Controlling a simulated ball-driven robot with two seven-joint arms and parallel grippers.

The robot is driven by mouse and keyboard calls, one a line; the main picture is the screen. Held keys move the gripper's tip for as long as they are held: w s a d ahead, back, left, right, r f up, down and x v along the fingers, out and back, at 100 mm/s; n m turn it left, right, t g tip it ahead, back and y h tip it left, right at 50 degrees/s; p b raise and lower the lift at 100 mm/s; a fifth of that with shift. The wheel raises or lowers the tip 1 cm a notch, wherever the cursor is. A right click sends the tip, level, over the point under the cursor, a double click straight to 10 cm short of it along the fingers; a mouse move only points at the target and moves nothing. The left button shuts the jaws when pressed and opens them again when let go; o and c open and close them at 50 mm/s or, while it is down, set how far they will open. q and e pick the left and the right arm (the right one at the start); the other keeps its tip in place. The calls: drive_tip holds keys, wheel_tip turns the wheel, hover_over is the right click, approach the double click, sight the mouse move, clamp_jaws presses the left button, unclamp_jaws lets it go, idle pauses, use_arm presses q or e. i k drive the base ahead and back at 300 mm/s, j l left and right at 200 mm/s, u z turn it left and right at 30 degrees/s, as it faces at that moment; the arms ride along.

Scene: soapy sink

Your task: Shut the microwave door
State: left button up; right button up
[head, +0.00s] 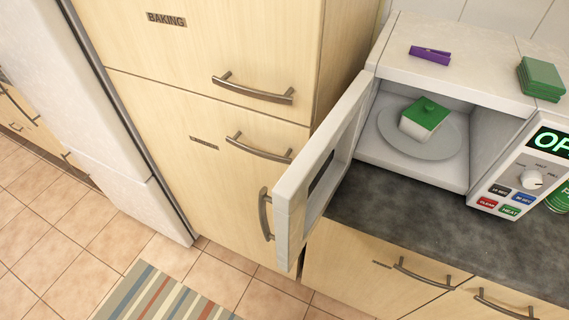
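The microwave (453,65) stands on the dark counter at the right of the head view. Its white door (316,166) is open, swung out to the left and toward me past the counter's front edge. A curved handle (265,213) shows beside the door's outer face; I cannot tell for sure whether it belongs to the door or to the cabinet behind. Inside, a white box with a green lid (424,118) sits on the round grey plate (391,141). Neither of my grippers is in view.
A purple clip (430,54) and green folded cloths or sponges (541,78) lie on the microwave's top. A green can (560,200) stands at the right edge. Tall wooden cabinets (190,60) rise left of the door. A striped rug (165,297) lies on the tiled floor.

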sight(311, 183)
drive_tip(key=j+z, duration=0.5)
drive_tip(key=j, duration=0.15)
drive_tip(key=k+j+z, duration=0.1)
drive_tip(key=j+z, duration=0.4)
drive_tip(key=j, duration=0.15)
drive_tip(key=z, duration=0.35)
drive_tip(key=l, duration=0.3)
